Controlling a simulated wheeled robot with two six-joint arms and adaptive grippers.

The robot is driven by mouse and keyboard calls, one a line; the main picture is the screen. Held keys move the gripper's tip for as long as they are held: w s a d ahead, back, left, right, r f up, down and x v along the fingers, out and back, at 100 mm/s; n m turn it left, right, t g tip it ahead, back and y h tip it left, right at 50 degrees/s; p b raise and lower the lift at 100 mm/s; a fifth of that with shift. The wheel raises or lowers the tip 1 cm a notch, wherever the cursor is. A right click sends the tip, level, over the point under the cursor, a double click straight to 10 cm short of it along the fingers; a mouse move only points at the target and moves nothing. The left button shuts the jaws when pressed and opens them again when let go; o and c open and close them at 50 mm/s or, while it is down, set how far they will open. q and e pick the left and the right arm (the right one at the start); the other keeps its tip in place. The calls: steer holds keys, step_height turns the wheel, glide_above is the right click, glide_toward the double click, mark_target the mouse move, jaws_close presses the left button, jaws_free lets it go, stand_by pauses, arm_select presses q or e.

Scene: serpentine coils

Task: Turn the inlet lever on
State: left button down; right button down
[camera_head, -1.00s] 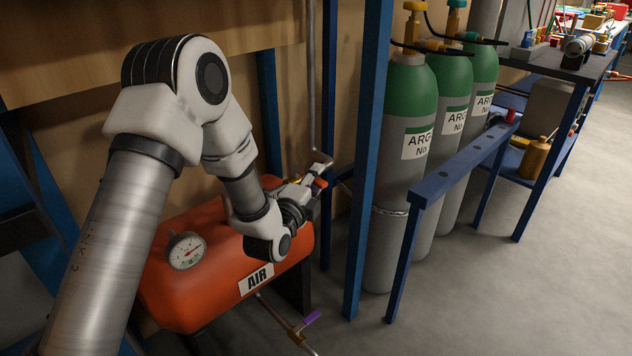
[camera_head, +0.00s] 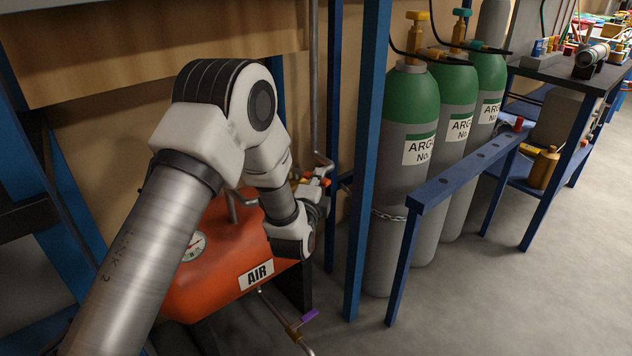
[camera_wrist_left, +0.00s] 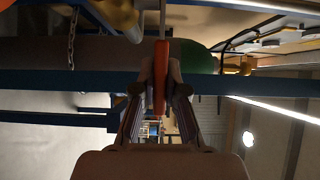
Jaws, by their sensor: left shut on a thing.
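The inlet lever shows in the left wrist view as an orange-red handle (camera_wrist_left: 160,75) standing between the fingers. My left gripper (camera_head: 321,178) is shut on it, beside the metal pipe behind the tank's right end. In the left wrist view the two fingertips (camera_wrist_left: 160,92) press on both sides of the handle. In the head view the handle is small and partly hidden by the gripper. The orange air tank (camera_head: 225,285), marked AIR, lies below my arm, which covers part of it and of its dial gauge (camera_head: 195,246). My right gripper is not in view.
A blue post (camera_head: 366,150) stands just right of the gripper. Green-topped argon cylinders (camera_head: 412,95) stand behind a blue rail (camera_head: 462,168). A purple lever (camera_head: 310,315) sits on a lower pipe in front of the tank. The floor (camera_head: 520,300) at right is clear.

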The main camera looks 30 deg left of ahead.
arm_select(q)
steer(key=shift+w+a+n+g+y+p, duration=0.1)
steer(key=shift+w+n+g+y+p, duration=0.4)
steer(key=shift+n+y, duration=0.4)
steer(key=shift+w+d+n+g+y+p, duration=0.1)
steer(key=shift+w+n+g+y+p, duration=0.4)
steer(key=shift+y, duration=0.75)
steer(key=shift+w+a+n+g+y+p, duration=0.1)
steer(key=shift+w+n+g+y+p, duration=0.35)
steer(key=shift+n+y, duration=0.55)
steer(key=shift+s+f, duration=0.1)
steer(key=c, duration=1.2)
jaws_free()
